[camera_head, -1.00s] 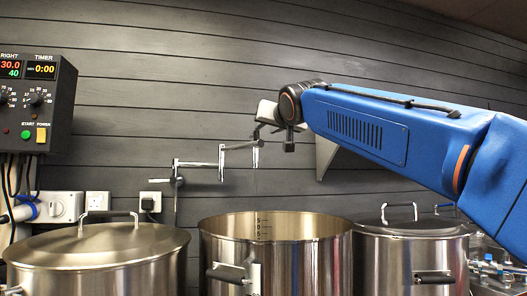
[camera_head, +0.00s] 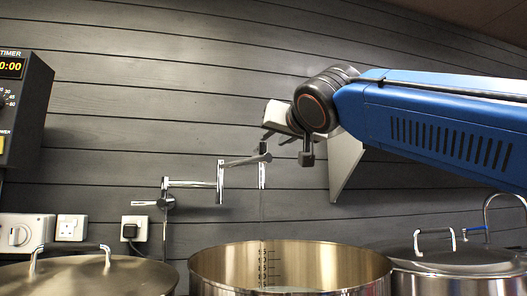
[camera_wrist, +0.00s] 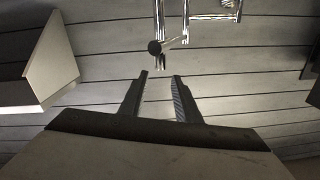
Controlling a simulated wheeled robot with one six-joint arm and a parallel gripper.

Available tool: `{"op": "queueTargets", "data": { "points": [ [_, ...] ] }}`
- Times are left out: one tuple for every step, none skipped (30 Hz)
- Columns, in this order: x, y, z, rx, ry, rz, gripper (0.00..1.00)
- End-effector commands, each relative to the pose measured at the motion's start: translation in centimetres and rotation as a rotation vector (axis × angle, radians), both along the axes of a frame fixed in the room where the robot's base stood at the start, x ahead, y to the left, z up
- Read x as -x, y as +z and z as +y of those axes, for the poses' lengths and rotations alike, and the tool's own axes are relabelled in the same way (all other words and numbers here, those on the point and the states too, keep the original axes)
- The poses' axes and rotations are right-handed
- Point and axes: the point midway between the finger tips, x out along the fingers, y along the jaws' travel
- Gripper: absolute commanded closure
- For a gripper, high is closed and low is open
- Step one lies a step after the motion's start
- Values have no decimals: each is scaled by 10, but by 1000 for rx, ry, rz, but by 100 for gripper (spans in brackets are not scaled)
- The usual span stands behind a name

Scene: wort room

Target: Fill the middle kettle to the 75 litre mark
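The middle kettle (camera_head: 215,274) is a lidless steel pot at the bottom of the head view. A dark level scale (camera_head: 263,268) shows on its inner wall, and a pale patch, perhaps liquid, shows low inside. A jointed chrome filler tap (camera_head: 220,183) is on the wall, its outer end above the kettle. In the wrist view the tap's chrome pipes (camera_wrist: 212,17) and a dark round knob (camera_wrist: 154,47) lie just beyond my fingertips. My gripper (camera_wrist: 161,76) is open with nothing between its fingers. In the head view my wrist partly hides it.
Lidded kettles stand at left (camera_head: 85,277) and right (camera_head: 455,262). A control box (camera_head: 22,105) with a timer is at the left edge. A pale wedge-shaped wall piece (camera_head: 345,162) is behind my arm. Wall sockets (camera_head: 71,228) are at lower left.

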Motion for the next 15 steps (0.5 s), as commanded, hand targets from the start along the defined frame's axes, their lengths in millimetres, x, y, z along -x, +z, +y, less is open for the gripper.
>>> {"op": "queueTargets", "data": {
  "points": [
    [-8,-1,2,1,-3,2,70],
    [-12,-1,4,0,-3,3,70],
    [-18,-1,5,-1,-2,2,70],
    [-23,-1,7,0,-2,1,70],
    [-29,-1,9,1,-2,1,70],
    [-36,-1,11,1,-3,2,70],
    [-40,-1,12,0,-3,2,70],
    [-45,-1,14,0,-3,2,70],
    [-52,-1,17,0,-2,1,70],
    [-57,-1,18,0,-2,1,70],
    [-61,-1,20,0,-2,1,70],
    [-68,-1,22,-1,-2,2,70],
    [-73,-1,23,0,-2,1,70],
    [-78,-1,25,0,-2,1,70],
    [-84,-1,28,0,-2,1,70]
  ]
}}
